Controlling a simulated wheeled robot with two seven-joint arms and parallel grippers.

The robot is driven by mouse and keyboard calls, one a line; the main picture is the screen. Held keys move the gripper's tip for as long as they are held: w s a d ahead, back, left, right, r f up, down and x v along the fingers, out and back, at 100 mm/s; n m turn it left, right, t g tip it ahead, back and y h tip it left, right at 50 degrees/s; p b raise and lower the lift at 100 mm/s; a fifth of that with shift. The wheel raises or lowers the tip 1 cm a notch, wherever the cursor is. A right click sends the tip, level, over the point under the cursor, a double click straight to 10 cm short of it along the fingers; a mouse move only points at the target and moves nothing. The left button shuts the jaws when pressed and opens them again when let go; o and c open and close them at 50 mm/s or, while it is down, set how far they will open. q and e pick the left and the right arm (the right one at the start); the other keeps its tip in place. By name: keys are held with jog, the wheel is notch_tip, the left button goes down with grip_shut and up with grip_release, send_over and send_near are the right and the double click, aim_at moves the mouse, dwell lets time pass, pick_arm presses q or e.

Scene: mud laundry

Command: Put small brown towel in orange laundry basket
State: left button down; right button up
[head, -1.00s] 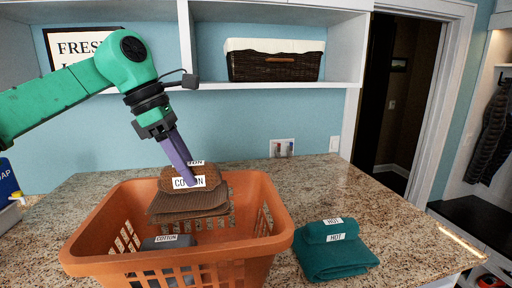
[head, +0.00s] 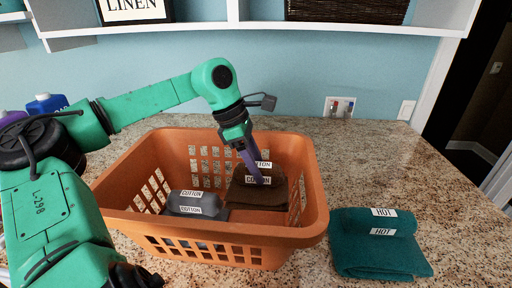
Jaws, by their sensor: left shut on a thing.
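The orange laundry basket (head: 222,243) stands on the granite counter in the middle of the head view. The small brown towel (head: 262,196), with white COTTON labels, is inside the basket at its right side. My left gripper (head: 256,172) reaches down into the basket, its purple fingers shut on the brown towel. I cannot tell whether the towel rests on the basket floor. A grey rolled towel (head: 192,203) with COTTON labels lies in the basket, left of the brown one. My right gripper is not in view.
A folded teal towel (head: 377,245) labelled HOT lies on the counter right of the basket. A blue bottle (head: 46,104) stands at the far left. A shelf with a dark wicker basket (head: 347,10) hangs above.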

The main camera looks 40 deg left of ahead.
pick_arm(q)
jog(key=f, duration=0.2)
jog(key=s+f, duration=0.1)
jog(key=f, duration=0.1)
jog(key=shift+d+f, duration=0.1)
jog(key=shift+d, duration=0.1)
notch_tip(320, 180, down, 6)
jog(key=b, duration=0.4)
jog(key=shift+w+a+r, duration=0.1)
jog(key=shift+w+r, duration=0.05)
jog(key=shift+r, duration=0.1)
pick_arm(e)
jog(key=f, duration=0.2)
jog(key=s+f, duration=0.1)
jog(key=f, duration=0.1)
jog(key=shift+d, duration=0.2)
pick_arm(q)
jog(key=shift+c, duration=1.4)
grip_release()
jog(key=shift+o, duration=0.3)
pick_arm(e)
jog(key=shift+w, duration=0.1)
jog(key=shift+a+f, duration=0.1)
